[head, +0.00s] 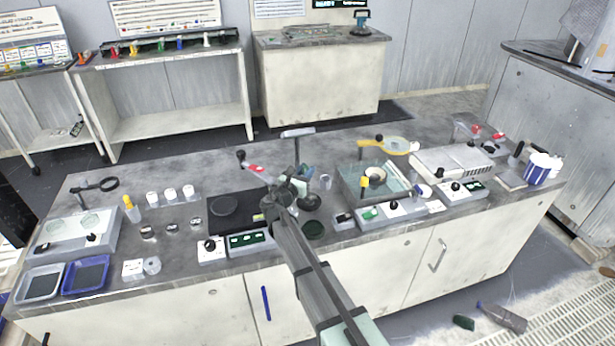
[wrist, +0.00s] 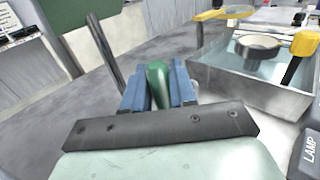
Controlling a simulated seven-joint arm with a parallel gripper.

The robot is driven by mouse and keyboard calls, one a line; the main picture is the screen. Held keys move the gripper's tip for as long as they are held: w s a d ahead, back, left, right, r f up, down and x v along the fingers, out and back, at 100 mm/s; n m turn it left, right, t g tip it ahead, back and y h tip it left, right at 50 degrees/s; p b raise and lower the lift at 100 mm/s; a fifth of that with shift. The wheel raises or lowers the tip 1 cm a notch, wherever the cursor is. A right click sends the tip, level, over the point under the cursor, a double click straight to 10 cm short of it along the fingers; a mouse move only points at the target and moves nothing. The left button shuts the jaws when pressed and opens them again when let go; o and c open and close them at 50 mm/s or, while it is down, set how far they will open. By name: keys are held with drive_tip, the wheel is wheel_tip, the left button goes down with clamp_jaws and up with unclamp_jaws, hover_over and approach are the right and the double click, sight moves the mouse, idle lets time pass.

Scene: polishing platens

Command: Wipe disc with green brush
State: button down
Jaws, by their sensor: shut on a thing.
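My gripper (wrist: 158,92) is shut on the green brush (wrist: 158,76), with its blue fingers on both sides of the green handle. The brush's bristles are hidden in the wrist view. In the head view my gripper (head: 299,183) is over the middle of the bench, and the brush cannot be made out clearly there. Another round disc with a dark rim (wrist: 258,45) is in a metal tray right of my gripper. It also shows in the head view (head: 375,176). I cannot tell which disc the task means.
The metal tray (wrist: 228,84) stands close on the right, with yellow-armed fittings. A post (wrist: 104,48) rises left of the gripper. Control boxes (head: 250,241) line the bench front. The bench's back strip is mostly clear.

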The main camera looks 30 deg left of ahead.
drive_tip(key=shift+s+d, duration=2.05)
drive_tip(key=shift+d, duration=0.35)
drive_tip(key=shift+w+a, duration=2.25)
wheel_tip(320, 180, up, 2)
drive_tip(key=shift+s+d+r, duration=0.1)
drive_tip(key=shift+d+r, duration=0.05)
drive_tip(key=shift+r, duration=2.85)
